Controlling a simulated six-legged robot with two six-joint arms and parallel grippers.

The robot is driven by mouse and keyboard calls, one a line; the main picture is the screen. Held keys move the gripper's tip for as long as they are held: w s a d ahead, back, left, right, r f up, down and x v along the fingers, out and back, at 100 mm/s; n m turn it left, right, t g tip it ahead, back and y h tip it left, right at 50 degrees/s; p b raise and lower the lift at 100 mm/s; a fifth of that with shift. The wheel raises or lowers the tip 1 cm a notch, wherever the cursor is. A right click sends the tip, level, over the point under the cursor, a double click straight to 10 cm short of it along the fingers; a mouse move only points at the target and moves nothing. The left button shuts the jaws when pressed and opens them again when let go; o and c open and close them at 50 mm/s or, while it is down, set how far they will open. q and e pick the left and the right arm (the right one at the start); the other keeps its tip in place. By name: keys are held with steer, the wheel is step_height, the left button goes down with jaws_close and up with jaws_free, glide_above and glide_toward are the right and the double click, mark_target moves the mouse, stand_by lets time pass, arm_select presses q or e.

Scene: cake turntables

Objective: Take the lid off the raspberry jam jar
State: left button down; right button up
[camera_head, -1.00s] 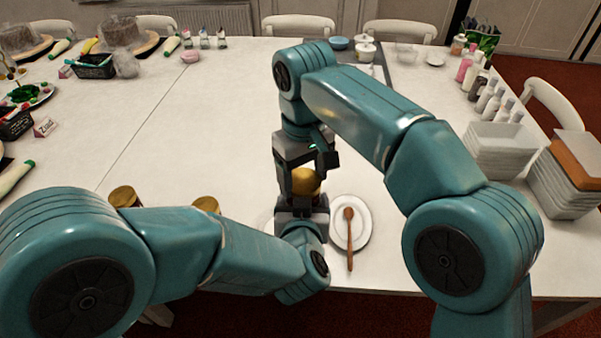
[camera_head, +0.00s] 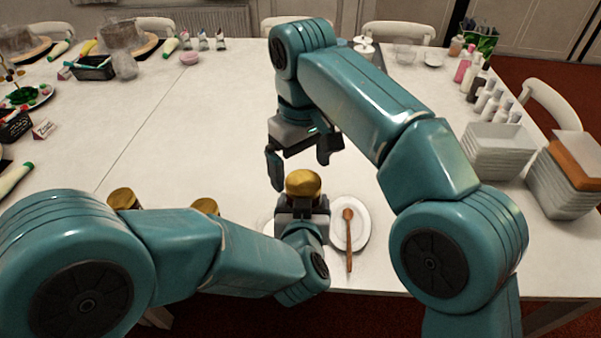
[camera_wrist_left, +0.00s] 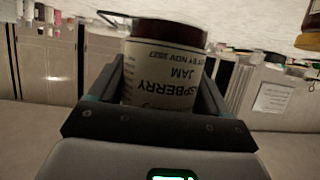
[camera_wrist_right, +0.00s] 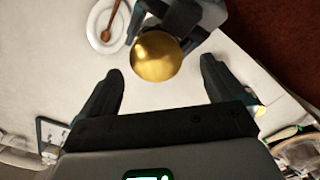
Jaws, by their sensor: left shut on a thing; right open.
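The raspberry jam jar (camera_wrist_left: 165,75) is in my left gripper (camera_head: 303,208), which is shut on its sides. Its label reads upside down in the left wrist view, with dark red jam showing at the top of the picture. The gold lid (camera_head: 303,183) sits on top of the jar in the head view. It also shows from above in the right wrist view (camera_wrist_right: 156,56). My right gripper (camera_head: 300,164) is open and empty above the lid, its fingers apart and not touching it. The jar's body is mostly hidden in the head view.
A white plate (camera_head: 361,235) with a wooden spoon (camera_head: 349,240) lies just right of the jar. Gold-lidded jars (camera_head: 124,198) (camera_head: 206,205) stand to the left, partly behind my left arm. White trays (camera_head: 497,150) are stacked at right. The table's middle is clear.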

mark_target(303, 182)
steer(key=shift+r, duration=0.6)
steer(key=shift+c, duration=0.4)
steer(key=shift+s+d+m, duration=0.1)
steer(key=shift+d+m, duration=0.05)
steer(key=shift+m, duration=0.55)
steer(key=shift+s+d+r+m, duration=0.1)
steer(key=shift+d+r+m, duration=0.2)
steer(key=shift+m, duration=0.6)
steer(key=m, duration=0.1)
steer(key=r+m, duration=0.1)
steer(key=m, duration=0.1)
steer(key=r+m, duration=0.1)
steer(key=m, duration=0.1)
steer(key=shift+d, duration=0.2)
steer(key=m, duration=0.2)
steer(key=r+m, duration=0.1)
steer(key=m, duration=0.1)
steer(key=shift+r, duration=0.1)
steer(key=shift+w+a+r+m, duration=0.1)
steer(key=shift+w+a+m, duration=0.2)
steer(key=shift+m, duration=0.2)
steer(key=shift+w+a+f, duration=0.1)
steer(key=shift+a+f, duration=0.05)
steer(key=shift+f, duration=4.1)
